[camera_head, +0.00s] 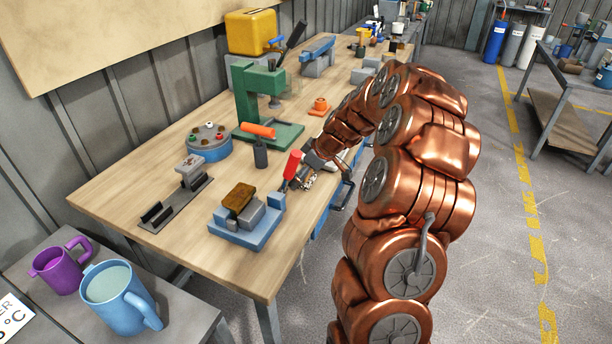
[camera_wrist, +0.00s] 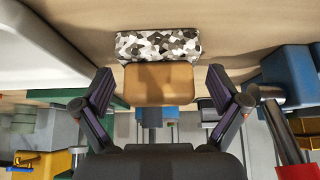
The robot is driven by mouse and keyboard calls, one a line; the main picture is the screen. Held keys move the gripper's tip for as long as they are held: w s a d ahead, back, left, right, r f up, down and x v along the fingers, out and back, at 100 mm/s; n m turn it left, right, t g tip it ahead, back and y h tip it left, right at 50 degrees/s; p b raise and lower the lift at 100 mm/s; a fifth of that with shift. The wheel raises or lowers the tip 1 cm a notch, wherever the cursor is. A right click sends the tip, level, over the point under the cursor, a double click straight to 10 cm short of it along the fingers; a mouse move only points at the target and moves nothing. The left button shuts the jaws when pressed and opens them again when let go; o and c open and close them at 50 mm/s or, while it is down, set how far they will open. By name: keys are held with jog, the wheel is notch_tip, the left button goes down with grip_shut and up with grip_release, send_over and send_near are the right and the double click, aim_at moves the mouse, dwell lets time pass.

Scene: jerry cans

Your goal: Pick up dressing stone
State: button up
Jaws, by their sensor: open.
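In the wrist view, a plain tan block (camera_wrist: 159,83), which looks like the dressing stone, lies between the two spread fingers of my gripper (camera_wrist: 160,90). Clear gaps show on both sides of it. A black, white and grey patterned block (camera_wrist: 158,45) sits right behind it. In the head view my gripper (camera_head: 303,179) is at the front edge of the workbench, beside a red handle (camera_head: 292,164), and its arm hides part of that area. A speckled brown block (camera_head: 238,197) rests on a blue and grey vise (camera_head: 246,233); I cannot tell if it is the tan block.
The workbench (camera_head: 120,190) also bears a green press (camera_head: 246,95), a round blue holder (camera_head: 209,150), a dark bottle (camera_head: 260,153) and a dark rail fixture (camera_head: 176,203). Purple (camera_head: 58,268) and blue (camera_head: 118,297) mugs stand at lower left.

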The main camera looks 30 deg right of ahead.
jog(key=shift+c, duration=0.2)
jog(key=c, duration=1.3)
jog(key=shift+d+r+b, duration=0.1)
jog(key=shift+r+b, duration=0.55)
jog(key=shift+r, duration=1)
jog(key=shift+s+r, duration=0.15)
jog(key=shift+s, duration=0.05)
jog(key=s+a+b, duration=0.1)
jog(key=s+a, duration=0.1)
jog(key=s, duration=0.2)
jog(key=s+a+r+b, duration=0.1)
jog(key=s+a, duration=0.2)
jog(key=s, duration=0.2)
jog(key=s+a+b, duration=0.1)
jog(key=s+a, duration=0.1)
jog(key=s, duration=0.2)
jog(key=shift+s+a+r+b, duration=0.15)
jog(key=shift+s+a+b, duration=0.15)
jog(key=shift+s, duration=0.1)
